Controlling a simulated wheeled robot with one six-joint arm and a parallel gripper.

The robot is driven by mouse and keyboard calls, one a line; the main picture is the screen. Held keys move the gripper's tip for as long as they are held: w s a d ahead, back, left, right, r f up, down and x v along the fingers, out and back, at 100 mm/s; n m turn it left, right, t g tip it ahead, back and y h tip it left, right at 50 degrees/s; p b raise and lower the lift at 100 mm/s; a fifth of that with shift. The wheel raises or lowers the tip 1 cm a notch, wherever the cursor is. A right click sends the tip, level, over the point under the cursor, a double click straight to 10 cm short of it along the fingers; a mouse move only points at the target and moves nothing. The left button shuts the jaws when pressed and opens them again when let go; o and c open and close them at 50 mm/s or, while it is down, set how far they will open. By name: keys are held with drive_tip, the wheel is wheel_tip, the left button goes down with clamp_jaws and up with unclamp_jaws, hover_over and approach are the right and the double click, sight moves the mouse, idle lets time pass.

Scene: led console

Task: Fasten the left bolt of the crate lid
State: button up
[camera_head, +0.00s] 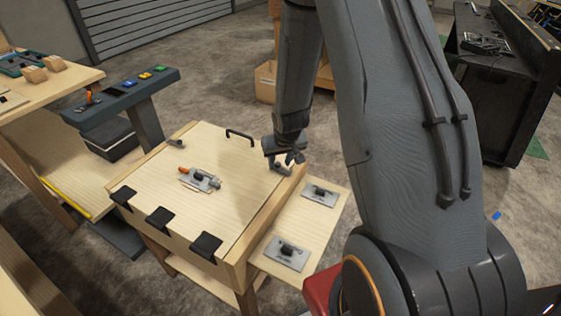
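The wooden crate's pale lid (205,195) lies flat and closed, with a black handle (240,134) at its far edge. A small grey bolt (175,150) sits at the far left of the lid, with nothing near it. Another grey fitting (280,167) sits near the far right corner. My gripper (287,158) is low over that right fitting, pointing down. Its fingers are small and dark, and I cannot tell whether they touch or grip the fitting. Whether either bolt is fastened is too small to tell.
A metal latch plate with an orange-tipped part (199,180) lies on the lid. Black hinges (159,218) line the near edge. Two grey plates with black knobs (286,253) lie on the right side shelf (305,222). A button console (122,97) stands at the left.

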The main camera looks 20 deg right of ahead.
drive_tip(key=p+v, duration=0.1)
drive_tip(key=v, duration=0.6)
drive_tip(key=shift+s+r, duration=0.2)
drive_tip(key=shift+r, duration=0.15)
drive_tip(key=shift+d, duration=0.1)
drive_tip(key=s+a+r+g, duration=0.1)
drive_tip(key=s+a+r, duration=0.1)
drive_tip(key=s, duration=0.4)
drive_tip(key=s+a+r+n+g, duration=0.1)
drive_tip(key=s+a+r, duration=0.2)
drive_tip(key=s+r, duration=0.2)
drive_tip(key=s+a+r+g, duration=0.1)
drive_tip(key=s+a+r, duration=0.2)
drive_tip(key=s, duration=0.5)
drive_tip(key=shift+s+a+r+n+g+y, duration=0.25)
drive_tip(key=shift+s+r+n+g+y, duration=0.05)
drive_tip(key=shift+s+r+g, duration=0.1)
